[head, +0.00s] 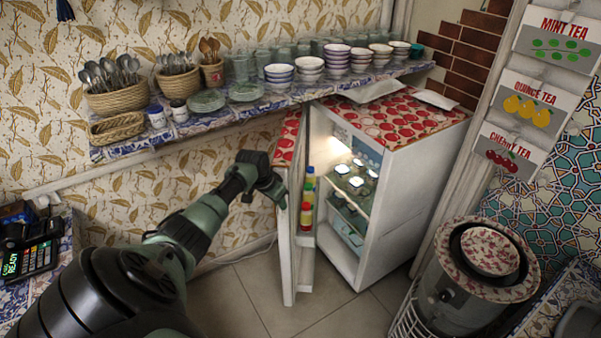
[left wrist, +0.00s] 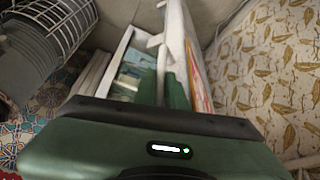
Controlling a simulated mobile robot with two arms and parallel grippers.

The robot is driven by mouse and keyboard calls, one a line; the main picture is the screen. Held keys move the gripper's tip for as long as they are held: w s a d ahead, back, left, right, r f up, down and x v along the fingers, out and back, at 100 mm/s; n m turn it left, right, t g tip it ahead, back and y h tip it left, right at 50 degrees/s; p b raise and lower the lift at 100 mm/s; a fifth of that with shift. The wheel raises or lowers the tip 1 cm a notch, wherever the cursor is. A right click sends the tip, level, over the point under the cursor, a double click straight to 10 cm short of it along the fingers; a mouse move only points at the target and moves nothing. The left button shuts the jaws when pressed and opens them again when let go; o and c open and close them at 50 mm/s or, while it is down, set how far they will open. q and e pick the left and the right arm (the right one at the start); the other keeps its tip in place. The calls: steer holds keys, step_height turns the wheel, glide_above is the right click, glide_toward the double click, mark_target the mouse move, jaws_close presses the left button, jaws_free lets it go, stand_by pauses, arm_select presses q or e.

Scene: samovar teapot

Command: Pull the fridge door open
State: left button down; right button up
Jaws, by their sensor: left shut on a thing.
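The small white fridge (head: 408,190) has a red patterned top and stands below the tiled shelf. Its door (head: 290,240) stands well open, swung toward the left, showing the lit inside and door racks with bottles. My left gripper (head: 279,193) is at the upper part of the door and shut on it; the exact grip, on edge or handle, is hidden. In the left wrist view the green fingers (left wrist: 174,90) close at the white door (left wrist: 178,30), with the fridge inside showing to the left. My right gripper is not in view.
A tiled shelf (head: 145,144) with bowls, glasses and baskets runs above the door. A round heater-like stand (head: 455,290) with a patterned bowl (head: 489,252) is to the right of the fridge. The tiled floor (head: 235,298) left of the door is clear.

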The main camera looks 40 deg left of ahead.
arm_select(q)
steer(key=s+a+b, duration=0.3)
steer(key=a+b, duration=0.1)
steer(key=a, duration=0.3)
steer(key=s+a+b, duration=0.3)
steer(key=s+a, duration=0.1)
steer(key=a, duration=0.3)
steer(key=shift+s+a+b, duration=0.15)
steer(key=shift+a+b, duration=0.05)
steer(key=shift+b, duration=0.15)
steer(key=c, duration=1.8)
jaws_free()
steer(key=shift+o, duration=0.2)
steer(key=v, duration=0.7)
steer(key=shift+r, duration=0.35)
steer(key=shift+s, duration=0.1)
